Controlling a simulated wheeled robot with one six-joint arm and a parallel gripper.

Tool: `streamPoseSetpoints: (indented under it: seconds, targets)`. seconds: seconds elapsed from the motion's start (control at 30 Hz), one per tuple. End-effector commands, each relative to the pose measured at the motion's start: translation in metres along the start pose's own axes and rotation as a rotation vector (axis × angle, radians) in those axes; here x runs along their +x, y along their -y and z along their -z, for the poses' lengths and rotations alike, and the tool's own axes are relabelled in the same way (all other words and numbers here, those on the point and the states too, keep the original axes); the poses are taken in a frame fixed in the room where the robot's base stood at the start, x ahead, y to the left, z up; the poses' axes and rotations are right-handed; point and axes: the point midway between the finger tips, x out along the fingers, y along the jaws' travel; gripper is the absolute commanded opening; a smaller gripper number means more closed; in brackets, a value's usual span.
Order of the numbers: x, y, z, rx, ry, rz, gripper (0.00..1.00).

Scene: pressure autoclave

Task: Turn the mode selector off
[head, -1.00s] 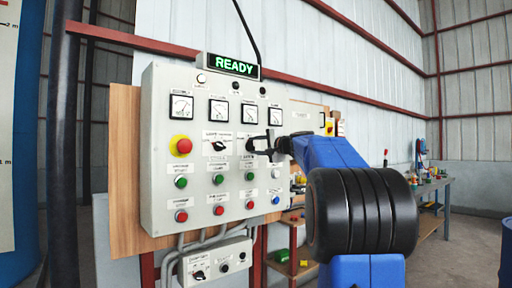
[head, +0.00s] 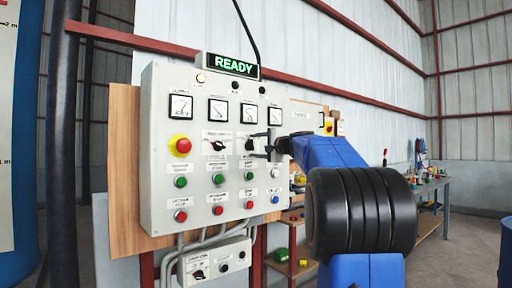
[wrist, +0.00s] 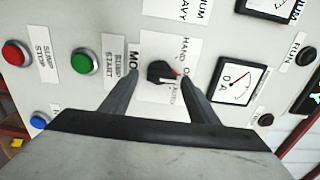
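The mode selector (wrist: 161,72) is a black rotary knob on a white label plate in the wrist view. "MO" and "HAND" can be read beside it; a finger hides part of the lettering. A reddish mark shows at the knob's right side, but its exact setting is hard to tell. The selector also shows in the head view (head: 249,145), partly covered by my gripper (head: 261,145). My gripper (wrist: 157,92) is open, with one finger on each side of the knob. I cannot tell whether either finger touches it.
Another selector (head: 217,146) sits just left on the grey panel (head: 160,115). A green button (wrist: 86,61), a red button (wrist: 16,54) and a gauge (wrist: 236,84) are close by. A red emergency button (head: 182,146) is farther left. The display (head: 232,65) reads READY.

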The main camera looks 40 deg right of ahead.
Motion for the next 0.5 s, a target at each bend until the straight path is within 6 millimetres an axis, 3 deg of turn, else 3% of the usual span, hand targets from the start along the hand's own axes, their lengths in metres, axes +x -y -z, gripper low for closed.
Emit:
streamPoseSetpoints:
  seconds: [0.27,0.5]
  targets:
    - [-0.002,0.001,-0.001,-0.001,0.0,0.002,0.55]
    - [-0.03,0.002,0.0,-0.001,-0.002,0.002,0.55]
